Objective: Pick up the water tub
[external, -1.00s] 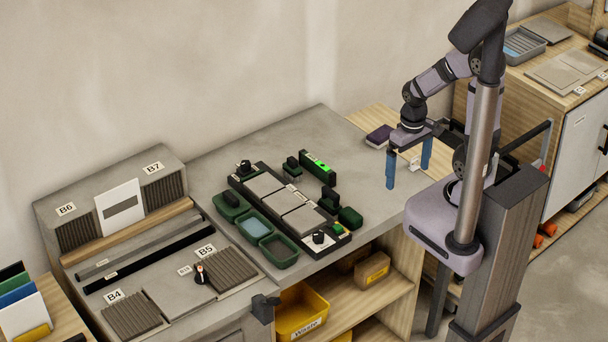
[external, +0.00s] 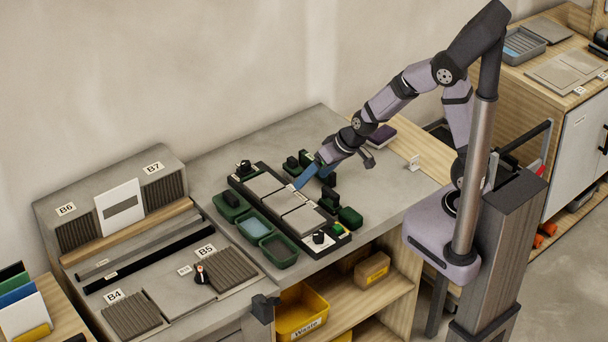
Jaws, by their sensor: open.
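The water tub (external: 254,229) is a small dark green open tub with pale blue-grey water in it. It stands on the grey worktop, along the left side of the tile board. My gripper (external: 308,174) has blue fingers and is open. It hangs tilted over the back right part of the tile board, to the right of and behind the water tub, clearly apart from it. I see nothing between the fingers.
The black-edged tile board (external: 293,201) holds grey tiles and lies between my gripper and the tub. A raised rack (external: 120,200) stands at left.

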